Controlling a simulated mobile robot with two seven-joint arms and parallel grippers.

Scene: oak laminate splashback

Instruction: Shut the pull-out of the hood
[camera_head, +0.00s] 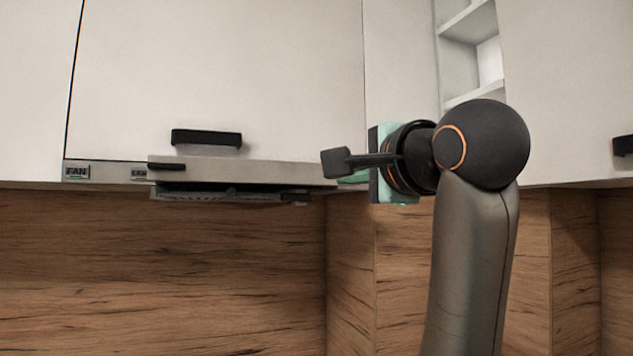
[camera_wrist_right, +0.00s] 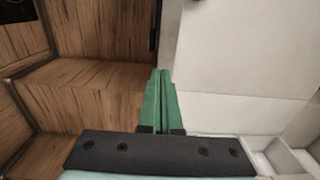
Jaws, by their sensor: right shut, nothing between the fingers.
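The hood's pull-out (camera_head: 250,174) is a thin light-grey slab under the white cabinet in the head view. It juts forward of the cabinet front, with a dark grille (camera_head: 225,195) beneath it and a small dark tab (camera_head: 167,166) at its left end. My right gripper (camera_head: 354,178) is at the slab's right end, partly hidden by its own wrist. In the right wrist view its green fingers (camera_wrist_right: 160,78) are together and empty, with the tips close to a pale edge (camera_wrist_right: 169,32), likely the slab. I cannot tell whether they touch it. My left gripper is not in view.
A white cabinet door (camera_head: 230,70) with a black handle (camera_head: 206,138) is above the hood. A FAN label (camera_head: 76,172) is on the hood's fixed front at left. Open white shelves (camera_head: 468,25) are at upper right. The wood splashback (camera_head: 160,270) lies below, with clear space before it.

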